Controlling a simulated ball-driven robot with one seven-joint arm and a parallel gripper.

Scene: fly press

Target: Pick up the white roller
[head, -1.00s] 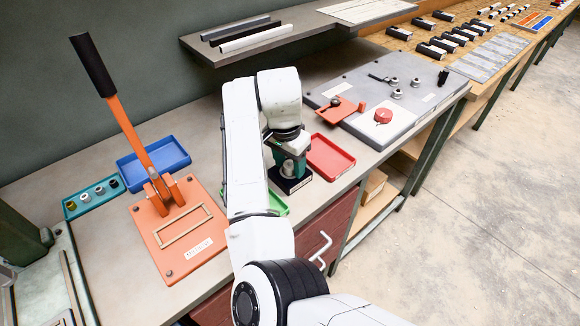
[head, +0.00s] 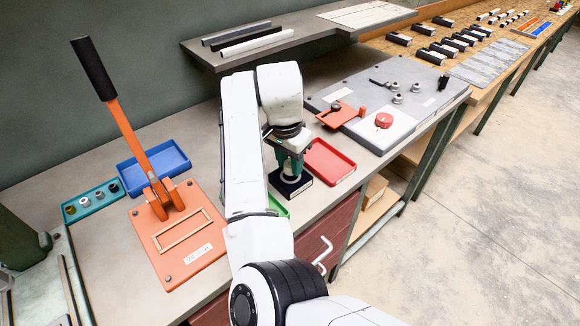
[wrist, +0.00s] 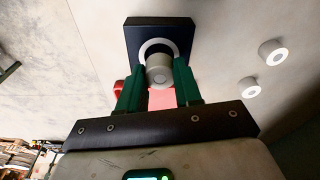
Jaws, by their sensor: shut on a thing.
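The white roller (wrist: 160,72) shows in the wrist view as a short pale cylinder between the two green fingers of my gripper (wrist: 158,80). My gripper is shut on it. Beyond it is a dark square block (wrist: 185,32) with a pale ring on its top; I cannot tell whether the roller still touches the block. In the head view my gripper (head: 291,165) is over the dark block (head: 291,185), and the roller is mostly hidden by the fingers.
A red tray (head: 330,162) lies close right of the block. A green tray (head: 279,207) is partly hidden by my arm. An orange lever press (head: 180,235), a blue tray (head: 153,166) and a teal tray (head: 92,201) stand left. A grey panel (head: 362,88) lies behind right.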

